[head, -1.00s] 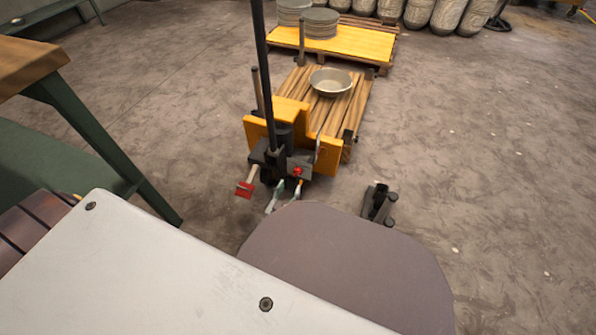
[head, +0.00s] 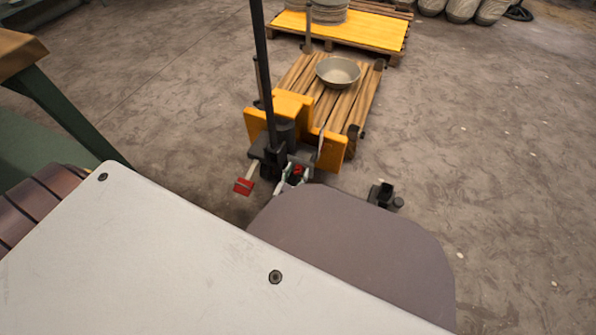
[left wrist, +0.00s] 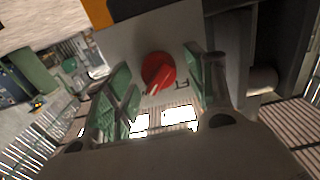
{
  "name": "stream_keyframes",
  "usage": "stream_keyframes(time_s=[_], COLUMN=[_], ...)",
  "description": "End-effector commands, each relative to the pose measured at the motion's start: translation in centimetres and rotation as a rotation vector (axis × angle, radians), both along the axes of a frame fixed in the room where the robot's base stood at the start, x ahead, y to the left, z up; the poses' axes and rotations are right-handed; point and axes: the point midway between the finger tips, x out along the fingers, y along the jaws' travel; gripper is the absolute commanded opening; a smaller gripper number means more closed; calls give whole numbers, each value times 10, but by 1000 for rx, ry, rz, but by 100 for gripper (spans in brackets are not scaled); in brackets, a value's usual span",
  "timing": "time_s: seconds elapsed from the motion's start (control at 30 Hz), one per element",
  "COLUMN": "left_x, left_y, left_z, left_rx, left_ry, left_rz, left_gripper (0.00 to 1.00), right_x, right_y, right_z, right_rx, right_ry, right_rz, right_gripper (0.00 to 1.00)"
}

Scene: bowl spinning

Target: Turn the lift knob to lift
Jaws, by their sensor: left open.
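The lift knob is round and red with a pale pointer mark. In the left wrist view the knob (left wrist: 158,72) sits on a grey panel between the two green-padded fingers of my left gripper (left wrist: 160,88). The fingers are open, one on each side of it; I cannot tell whether they touch it. In the head view my left gripper (head: 290,178) is at the near side of the yellow lift (head: 330,150), below its black mast (head: 265,75). There the fingers partly hide the knob. My right gripper is not in view.
A metal bowl (head: 338,72) stands on a wooden pallet (head: 345,108) beyond the lift. A red-ended lever (head: 243,187) sticks out left of the mast. A yellow-topped pallet (head: 365,33) is farther back. A green-legged bench (head: 75,110) stands at the left. The floor at right is mostly clear.

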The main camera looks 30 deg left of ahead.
Motion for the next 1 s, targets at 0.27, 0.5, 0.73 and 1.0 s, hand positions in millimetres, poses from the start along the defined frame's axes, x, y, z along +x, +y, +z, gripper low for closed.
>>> stream_keyframes(time_s=[0.27,0.5,0.73,1.0], left_x=[0,0,0,0], left_y=[0,0,0,0], left_z=[0,0,0,0], left_rx=[0,0,-3,-60], left_ry=[0,0,0,-2], left_rz=[0,0,0,-1], left_gripper=[51,20,10,10], right_x=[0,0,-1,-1], right_y=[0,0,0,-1], right_z=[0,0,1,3], right_rx=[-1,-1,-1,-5], right_ry=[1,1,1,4], right_rz=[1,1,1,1], right_gripper=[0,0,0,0])
